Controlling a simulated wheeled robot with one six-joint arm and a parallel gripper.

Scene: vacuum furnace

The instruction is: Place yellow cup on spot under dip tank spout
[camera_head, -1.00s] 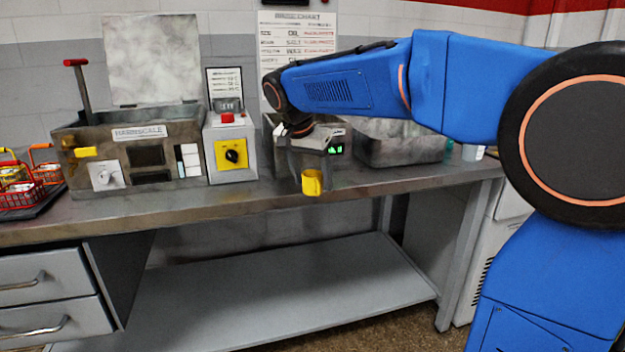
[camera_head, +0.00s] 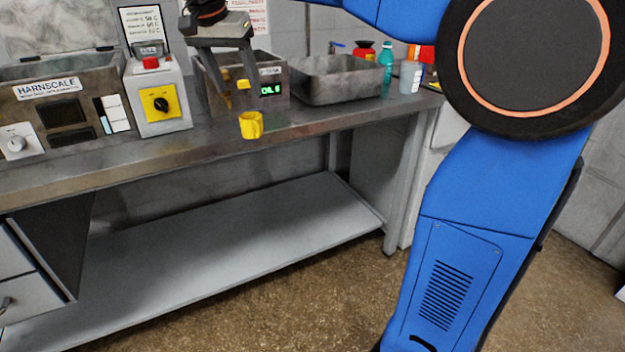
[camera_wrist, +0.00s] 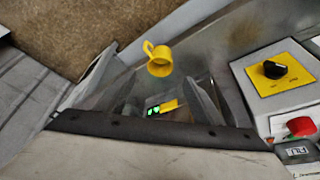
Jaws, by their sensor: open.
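The yellow cup (camera_head: 251,125) stands upright on the bench near its front edge, in front of the dip tank (camera_head: 276,101) with the green display. The yellow spout (camera_head: 243,84) of the tank is above and behind the cup in the head view. The spot itself is not distinguishable. My gripper (camera_head: 238,94) is open and empty, pointing down above and behind the cup, apart from it, with its fingers overlapping the tank in the picture. In the wrist view the cup (camera_wrist: 158,66) lies beyond the fingers, its handle to the upper left. The spout (camera_wrist: 169,106) shows between the fingers.
A control box with a yellow dial plate (camera_head: 160,102) and red button stands left of the tank. The Harnscale unit (camera_head: 58,110) is further left. A grey metal basin (camera_head: 340,82) and bottles (camera_head: 386,62) are on the right. The bench's front edge is close to the cup.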

